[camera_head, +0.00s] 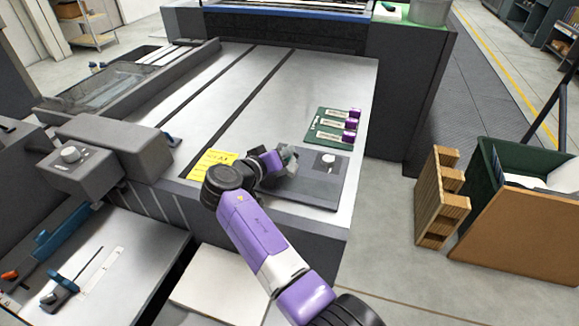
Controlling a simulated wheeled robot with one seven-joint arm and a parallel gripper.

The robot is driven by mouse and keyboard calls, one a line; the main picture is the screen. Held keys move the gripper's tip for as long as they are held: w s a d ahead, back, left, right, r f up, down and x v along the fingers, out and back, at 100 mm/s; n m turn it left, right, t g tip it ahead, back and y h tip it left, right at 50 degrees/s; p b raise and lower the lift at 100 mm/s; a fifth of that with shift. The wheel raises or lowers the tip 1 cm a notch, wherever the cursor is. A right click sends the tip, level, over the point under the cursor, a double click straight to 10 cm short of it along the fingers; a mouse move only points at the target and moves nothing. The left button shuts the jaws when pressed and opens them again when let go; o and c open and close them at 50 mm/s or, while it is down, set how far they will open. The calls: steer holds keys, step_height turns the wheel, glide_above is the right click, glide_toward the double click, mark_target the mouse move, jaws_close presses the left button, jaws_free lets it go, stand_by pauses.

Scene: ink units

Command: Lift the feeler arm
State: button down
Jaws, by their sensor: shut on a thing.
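My gripper (288,159) is low over the dark grey plate (318,192) at the front right of the grey machine bed. It is shut on a small part at the plate's left side, which I take to be the feeler arm. My own wrist and fingers hide most of that part, so its tilt and whether it is clear of the plate cannot be told. A pale round piece (328,159) sits on the plate to the right of my gripper.
A green board (316,131) with several purple-and-white pieces lies behind the plate. A yellow note (205,165) lies left of my wrist. A grey unit with a knob (70,155) stands at the left. A wooden pallet (432,200) and a bin (515,225) stand on the right floor.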

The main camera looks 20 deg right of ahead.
steer(key=a+n+b, duration=0.1)
steer(key=b, duration=0.1)
steer(key=w+a+n+h+b, duration=0.1)
steer(key=b, duration=0.2)
steer(key=shift+w+a+n+h, duration=0.15)
steer(key=shift+w+n+h, duration=0.15)
steer(key=shift+n, duration=0.1)
steer(key=w+a+n+h+b, duration=0.1)
steer(key=n+b, duration=0.1)
steer(key=b, duration=0.2)
steer(key=w+a+n+h+b, duration=0.1)
steer(key=a+n+b, duration=0.1)
steer(key=b, duration=0.2)
steer(key=shift+r+b, duration=0.2)
steer(key=shift+b, duration=0.1)
steer(key=shift+w, duration=0.1)
steer(key=c, duration=1.4)
jaws_free()
steer(key=shift+c, duration=0.2)
steer(key=v, duration=0.8)
steer(key=shift+w, duration=0.1)
